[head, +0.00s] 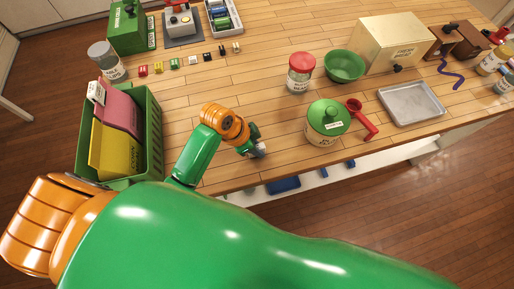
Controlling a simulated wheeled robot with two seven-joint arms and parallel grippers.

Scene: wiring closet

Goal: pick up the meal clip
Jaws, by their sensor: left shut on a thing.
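My left gripper (259,151) is low over the wooden counter near its front edge, left of the green-lidded jar. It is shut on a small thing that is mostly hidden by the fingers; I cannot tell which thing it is. My right gripper is not in view.
A green crate (154,130) with folders stands at left. The green-lidded jar (327,122), red scoop (361,117), red-lidded jar (301,72), green bowl (344,65) and metal tray (411,103) are to the right. The counter's middle is clear.

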